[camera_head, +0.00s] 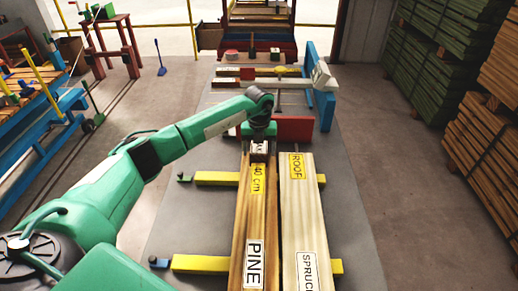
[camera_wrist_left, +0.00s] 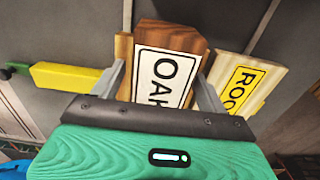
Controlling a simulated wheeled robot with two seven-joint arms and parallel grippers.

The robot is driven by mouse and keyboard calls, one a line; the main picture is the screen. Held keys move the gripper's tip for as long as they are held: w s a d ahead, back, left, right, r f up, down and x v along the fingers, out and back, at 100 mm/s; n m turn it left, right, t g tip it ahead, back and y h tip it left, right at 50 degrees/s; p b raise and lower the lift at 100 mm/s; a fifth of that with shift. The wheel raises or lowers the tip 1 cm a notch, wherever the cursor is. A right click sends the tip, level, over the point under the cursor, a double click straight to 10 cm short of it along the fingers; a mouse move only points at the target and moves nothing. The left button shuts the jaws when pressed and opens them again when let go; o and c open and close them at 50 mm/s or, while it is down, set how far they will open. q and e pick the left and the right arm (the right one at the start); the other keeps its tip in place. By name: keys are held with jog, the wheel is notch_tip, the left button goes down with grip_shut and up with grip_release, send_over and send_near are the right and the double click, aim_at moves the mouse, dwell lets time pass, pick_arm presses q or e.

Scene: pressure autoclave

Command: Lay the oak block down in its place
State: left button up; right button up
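The oak block (camera_wrist_left: 172,68), a brown wood piece with a white OAK label, sits between the fingers of my left gripper (camera_wrist_left: 160,95) in the left wrist view. Both fingers lie along its sides and the gripper looks shut on it. In the head view my left gripper (camera_head: 258,146) is over the far end of the beam labelled PINE (camera_head: 255,215), and the block is mostly hidden there. Contact between block and beam cannot be told. My right gripper is not in view.
A beam labelled SPRUCE and ROOF (camera_head: 302,215) lies right beside the pine beam. Both rest on yellow crossbars (camera_head: 215,178). A red plate (camera_head: 295,129) and a blue upright (camera_head: 325,108) stand beyond. Timber stacks (camera_head: 480,130) line the right side.

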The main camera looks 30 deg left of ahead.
aim_at(259, 146)
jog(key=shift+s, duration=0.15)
pick_arm(q)
jog(key=shift+r, duration=0.5)
notch_tip(259, 146, up, 3)
jog(key=shift+f+b, duration=0.1)
jog(key=shift+b, duration=0.3)
notch_tip(259, 146, up, 9)
jog(key=b, duration=0.1)
jog(key=shift+f, duration=0.2)
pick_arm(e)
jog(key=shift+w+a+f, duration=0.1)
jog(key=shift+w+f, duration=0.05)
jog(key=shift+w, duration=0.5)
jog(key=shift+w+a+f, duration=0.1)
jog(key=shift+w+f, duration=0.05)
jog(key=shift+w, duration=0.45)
